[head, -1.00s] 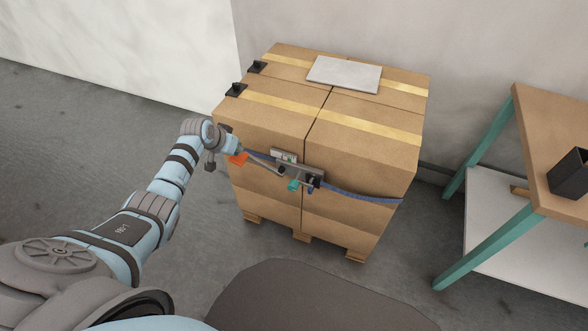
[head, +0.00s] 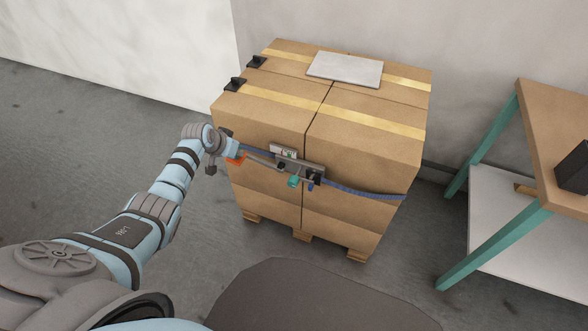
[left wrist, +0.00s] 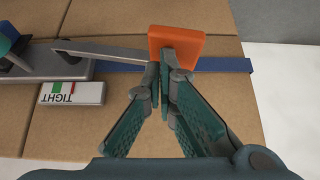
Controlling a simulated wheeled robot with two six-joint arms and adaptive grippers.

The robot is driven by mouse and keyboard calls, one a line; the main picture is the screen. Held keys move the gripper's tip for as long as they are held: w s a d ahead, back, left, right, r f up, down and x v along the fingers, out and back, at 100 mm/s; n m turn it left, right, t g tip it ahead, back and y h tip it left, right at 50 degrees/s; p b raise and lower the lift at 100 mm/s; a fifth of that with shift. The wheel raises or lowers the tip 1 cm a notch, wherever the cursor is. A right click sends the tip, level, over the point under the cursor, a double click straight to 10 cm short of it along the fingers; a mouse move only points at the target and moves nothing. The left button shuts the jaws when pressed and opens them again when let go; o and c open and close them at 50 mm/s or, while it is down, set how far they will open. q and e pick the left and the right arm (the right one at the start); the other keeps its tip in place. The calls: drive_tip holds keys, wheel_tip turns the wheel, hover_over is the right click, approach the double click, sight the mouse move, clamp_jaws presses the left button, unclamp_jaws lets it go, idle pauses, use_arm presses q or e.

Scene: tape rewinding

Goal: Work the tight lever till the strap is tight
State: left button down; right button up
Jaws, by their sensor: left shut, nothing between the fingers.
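A strap tensioner (head: 312,168) sits on the front of a strapped stack of cartons (head: 265,125). Its grey lever (left wrist: 105,50) points left and ends in an orange handle (left wrist: 178,42), which also shows in the head view (head: 236,160). My left gripper (left wrist: 166,66) is shut and empty, its fingertips at the lower edge of the orange handle and partly covering it; contact is unclear. The blue strap (head: 360,193) runs around the cartons. A tag (left wrist: 72,93) marked TIGHT, with red and green marks, sits by the tensioner. A teal knob (head: 293,181) is on the tensioner. My right gripper is out of view.
The cartons stand on a pallet (head: 300,236). A grey sheet (head: 345,69) and black corner pieces (head: 235,84) lie on top. A bench (head: 550,150) with teal legs stands at the right. Floor left of the stack is clear.

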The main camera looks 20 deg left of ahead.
sight(239, 160)
use_arm(q)
drive_tip(key=shift+f+b, duration=1.2)
drive_tip(key=shift+f, duration=0.45)
drive_tip(key=shift+f+b, duration=0.7)
drive_tip(key=shift+f, duration=0.15)
drive_tip(key=shift+f+b, duration=0.3)
drive_tip(key=shift+f, duration=0.05)
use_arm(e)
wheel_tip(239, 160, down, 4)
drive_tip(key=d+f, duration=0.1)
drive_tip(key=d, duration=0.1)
use_arm(q)
wheel_tip(239, 160, up, 10)
drive_tip(key=p, duration=1)
drive_tip(key=shift+f, duration=0.3)
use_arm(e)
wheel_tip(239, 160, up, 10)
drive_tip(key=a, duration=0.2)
use_arm(q)
drive_tip(key=shift+f+b, duration=0.1)
drive_tip(key=shift+b, duration=0.2)
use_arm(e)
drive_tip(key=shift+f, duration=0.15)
